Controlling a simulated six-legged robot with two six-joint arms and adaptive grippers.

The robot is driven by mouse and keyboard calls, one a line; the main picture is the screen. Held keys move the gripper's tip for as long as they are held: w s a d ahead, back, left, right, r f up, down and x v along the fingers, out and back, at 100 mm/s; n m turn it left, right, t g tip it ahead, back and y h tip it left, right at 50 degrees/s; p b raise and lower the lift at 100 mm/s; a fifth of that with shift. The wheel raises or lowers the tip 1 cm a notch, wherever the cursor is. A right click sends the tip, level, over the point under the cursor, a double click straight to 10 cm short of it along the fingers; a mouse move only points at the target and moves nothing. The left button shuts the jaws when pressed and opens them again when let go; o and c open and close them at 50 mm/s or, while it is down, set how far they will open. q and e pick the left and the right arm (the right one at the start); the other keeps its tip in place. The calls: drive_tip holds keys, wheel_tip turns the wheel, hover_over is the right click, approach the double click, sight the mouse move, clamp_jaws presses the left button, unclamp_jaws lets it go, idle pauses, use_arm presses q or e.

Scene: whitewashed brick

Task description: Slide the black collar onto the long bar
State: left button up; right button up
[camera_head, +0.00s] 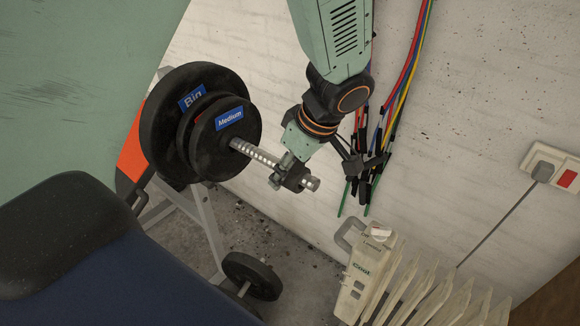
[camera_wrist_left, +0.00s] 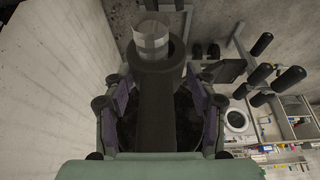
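The long bar (camera_head: 256,154) is a ridged silver rod that sticks out to the right from the weight plates. The black collar (camera_head: 293,179) is around the bar near its free end, and the bar's tip shows past it. My left gripper (camera_head: 284,172) is at the collar, with its fingers on either side of it and shut on it. In the left wrist view, the dark collar (camera_wrist_left: 157,65) lies between the fingers, with the pale bar end (camera_wrist_left: 151,38) showing through it. The fingertip contact is partly hidden. My right gripper is not in view.
Black plates labelled Big (camera_head: 175,110) and Medium (camera_head: 242,128) are on the bar. Coloured cables (camera_head: 398,90) hang on the white brick wall behind the arm. A cream radiator (camera_head: 385,285) stands at the lower right. A dumbbell (camera_head: 252,275) lies below, and a dark padded bench (camera_head: 70,230) is at lower left.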

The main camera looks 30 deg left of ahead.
use_arm(q)
drive_tip(key=shift+w+d, duration=0.2)
drive_tip(key=c, duration=0.6)
drive_tip(key=shift+s+a, duration=0.1)
drive_tip(key=shift+a, duration=0.1)
drive_tip(key=c, duration=0.4)
drive_tip(key=shift+o, duration=0.2)
drive_tip(key=shift+w+d+r, duration=0.15)
drive_tip(key=shift+w+r, duration=0.05)
drive_tip(key=shift+w, duration=0.05)
